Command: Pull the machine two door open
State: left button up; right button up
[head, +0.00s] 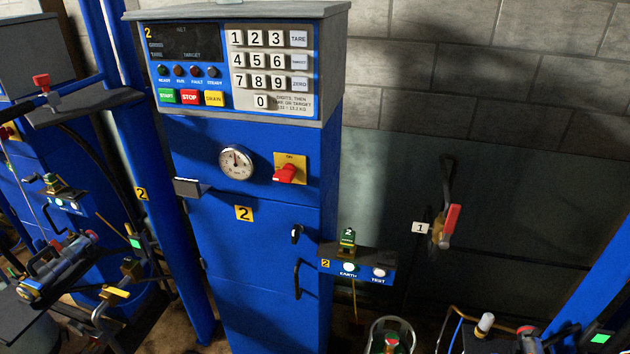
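The machine two cabinet (187,150) is a tall blue column in the middle of the head view, marked with yellow "2" labels. Its blue front door (245,250) sits below the gauge and looks closed, flush with the cabinet. A black vertical pull handle (297,279) is on the door's right side. A small black and white latch or lock (296,233) is above the handle; its setting is too small to tell. Neither of my grippers can be made out in the head view, and nothing is seen touching the door or handle.
A small shelf box (357,262) with EARTH and TEST buttons juts out right of the door. A red rotary switch (287,173) and a gauge (236,162) are above. A blue post (150,200) stands left. Filling equipment (65,265) crowds the lower left.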

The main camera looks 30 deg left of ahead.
aim_at(246, 239)
jog(key=u, duration=1.25)
